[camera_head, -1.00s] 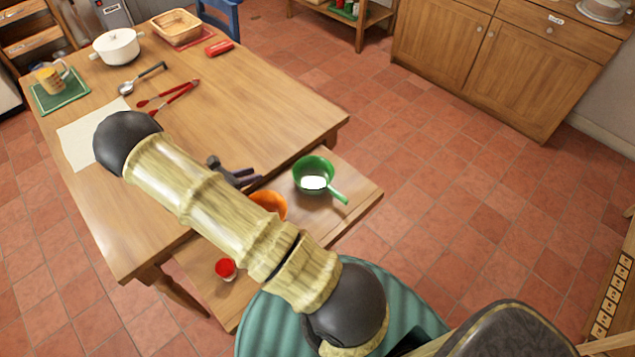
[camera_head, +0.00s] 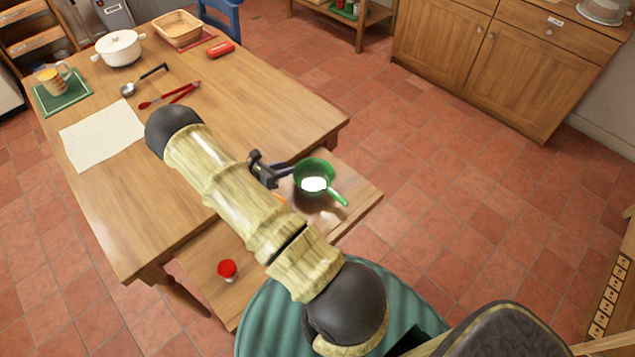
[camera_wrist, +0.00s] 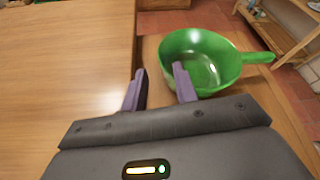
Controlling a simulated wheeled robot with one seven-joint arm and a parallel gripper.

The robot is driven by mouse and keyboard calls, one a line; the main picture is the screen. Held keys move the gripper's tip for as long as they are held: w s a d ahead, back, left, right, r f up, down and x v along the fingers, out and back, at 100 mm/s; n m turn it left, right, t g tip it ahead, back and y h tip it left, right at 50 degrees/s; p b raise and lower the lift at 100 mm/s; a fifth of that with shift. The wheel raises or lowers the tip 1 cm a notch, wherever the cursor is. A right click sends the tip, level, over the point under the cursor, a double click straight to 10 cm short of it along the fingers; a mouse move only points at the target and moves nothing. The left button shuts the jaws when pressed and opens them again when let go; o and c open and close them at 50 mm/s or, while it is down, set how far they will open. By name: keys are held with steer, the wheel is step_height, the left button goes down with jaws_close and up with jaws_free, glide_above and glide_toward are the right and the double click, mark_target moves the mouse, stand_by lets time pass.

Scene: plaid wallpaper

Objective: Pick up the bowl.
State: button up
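A green bowl with a straight handle (camera_head: 314,166) stands on the low wooden shelf beside the table, and it also shows in the wrist view (camera_wrist: 222,45). My gripper (camera_head: 288,170) is just left of it in the head view, fingers pointing at it. In the wrist view my gripper (camera_wrist: 159,72) is open and empty. Its right finger overlaps the bowl's left wall; whether it touches or reaches over the rim, I cannot tell. An orange bowl (camera_head: 279,198) is almost wholly hidden behind my arm in the head view.
A small red-topped jar (camera_head: 227,269) stands at the shelf's near end. The big wooden table (camera_head: 250,95) rises beside the shelf, holding a white pot (camera_head: 119,48), red tongs (camera_head: 172,95) and a paper sheet (camera_head: 103,133). The tiled floor to the right is clear.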

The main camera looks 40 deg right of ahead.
mark_target(298, 165)
steer(key=p+x, duration=0.1)
steer(key=x, duration=0.5)
steer(key=shift+w, duration=0.1)
steer(key=shift+a, duration=0.15)
stand_by(0.4)
jaws_close()
